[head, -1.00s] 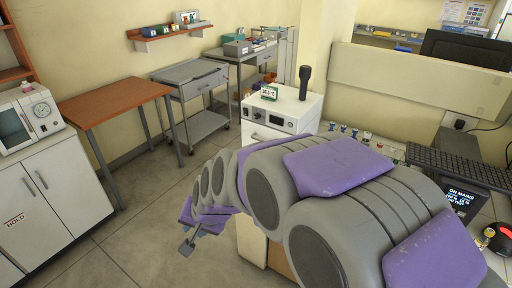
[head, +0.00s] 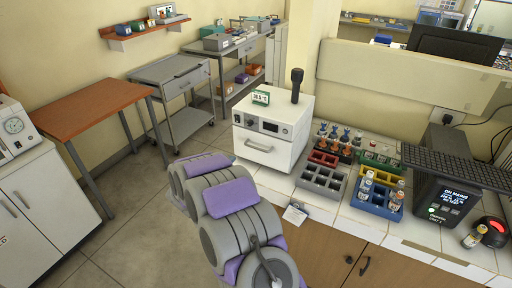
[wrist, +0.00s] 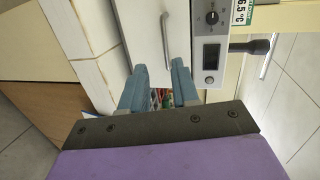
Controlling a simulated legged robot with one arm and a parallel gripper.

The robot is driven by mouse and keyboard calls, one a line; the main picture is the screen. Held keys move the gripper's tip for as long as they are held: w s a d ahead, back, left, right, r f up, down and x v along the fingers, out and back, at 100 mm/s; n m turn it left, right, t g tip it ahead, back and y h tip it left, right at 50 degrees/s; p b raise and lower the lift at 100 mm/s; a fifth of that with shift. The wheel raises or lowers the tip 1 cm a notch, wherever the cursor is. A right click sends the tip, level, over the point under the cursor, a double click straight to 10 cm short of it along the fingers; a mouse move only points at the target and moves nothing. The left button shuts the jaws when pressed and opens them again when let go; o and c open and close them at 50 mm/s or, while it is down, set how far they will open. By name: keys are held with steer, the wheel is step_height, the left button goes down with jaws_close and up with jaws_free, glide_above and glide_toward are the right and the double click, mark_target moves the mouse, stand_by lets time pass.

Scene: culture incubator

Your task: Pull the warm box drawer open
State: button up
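The warm box (head: 289,149) is a white cabinet on the bench, with a dial and a small screen on its upper panel. Its drawer (head: 250,153) looks shut, with a bar handle (head: 259,146) across the front. In the wrist view the box is turned sideways: the drawer front (wrist: 147,35) and handle (wrist: 166,34) are ahead of my gripper (wrist: 158,76). Contact with the handle does not show. My arm hides the gripper in the head view.
A dark torch-like object (head: 296,85) and a green-framed display (head: 261,97) stand on the box. Racks, including a blue one (head: 377,206) with bottles, fill the bench to the right. A white tag (head: 295,213) is at the bench edge. Floor (head: 135,215) is clear on the left.

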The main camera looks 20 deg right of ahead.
steer(key=shift+m+g+h, duration=0.3)
steer(key=shift+m+h, duration=0.3)
steer(key=x, duration=0.6)
steer(key=s+d+b+x, duration=0.1)
steer(key=x, duration=1.1)
steer(key=shift+s+d+f+b, duration=0.2)
steer(key=shift+s+d+b, duration=0.05)
steer(key=shift+d+b, duration=0.1)
jaws_close()
